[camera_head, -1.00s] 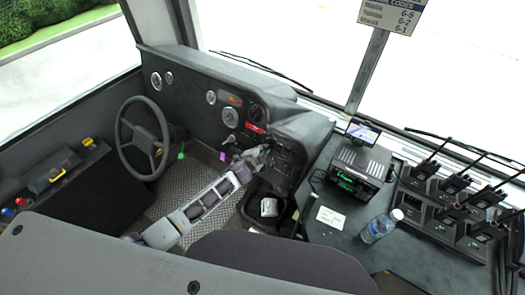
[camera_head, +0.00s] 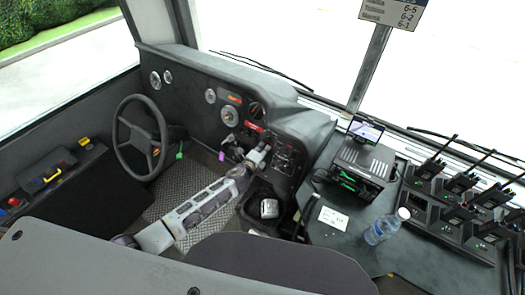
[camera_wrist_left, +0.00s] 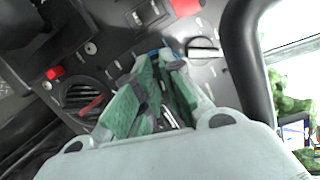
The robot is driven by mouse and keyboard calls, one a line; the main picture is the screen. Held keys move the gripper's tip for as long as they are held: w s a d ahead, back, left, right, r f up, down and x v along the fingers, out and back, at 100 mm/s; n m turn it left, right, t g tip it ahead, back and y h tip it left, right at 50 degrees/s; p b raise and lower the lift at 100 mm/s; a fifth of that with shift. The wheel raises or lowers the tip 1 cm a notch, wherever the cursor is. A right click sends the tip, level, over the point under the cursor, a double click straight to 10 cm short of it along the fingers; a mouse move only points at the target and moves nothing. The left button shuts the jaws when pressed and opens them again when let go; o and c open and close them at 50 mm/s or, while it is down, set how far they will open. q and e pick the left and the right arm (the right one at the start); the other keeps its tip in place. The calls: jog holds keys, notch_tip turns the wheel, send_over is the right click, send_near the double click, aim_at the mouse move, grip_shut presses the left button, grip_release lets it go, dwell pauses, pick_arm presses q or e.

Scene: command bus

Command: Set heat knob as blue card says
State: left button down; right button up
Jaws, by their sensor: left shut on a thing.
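My left gripper (camera_head: 262,150) reaches the dark control panel (camera_head: 287,158) right of the steering wheel. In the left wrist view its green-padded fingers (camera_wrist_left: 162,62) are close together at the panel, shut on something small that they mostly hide. A bit of blue shows at the fingertips. I take the held part to be the heat knob, but its pointer and setting are hidden. Another dark knob with a pale bar (camera_wrist_left: 204,48) sits just right of the fingers, apart from them. I cannot make out a blue card. My right gripper is in neither current view.
The steering wheel (camera_head: 140,135) stands left of my arm. A cup (camera_head: 269,208) sits in the dark bin below the panel. A white card (camera_head: 332,217), a bottle (camera_head: 386,227), a radio unit (camera_head: 357,165) and several handsets (camera_head: 460,185) occupy the right counter.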

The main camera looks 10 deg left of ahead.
pick_arm(q)
jog(key=shift+f+m, duration=0.1)
jog(key=shift+m, duration=0.2)
jog(key=c, duration=1.5)
grip_release()
jog(key=shift+c, duration=0.2)
jog(key=v, duration=1.2)
jog(key=shift+n, duration=0.4)
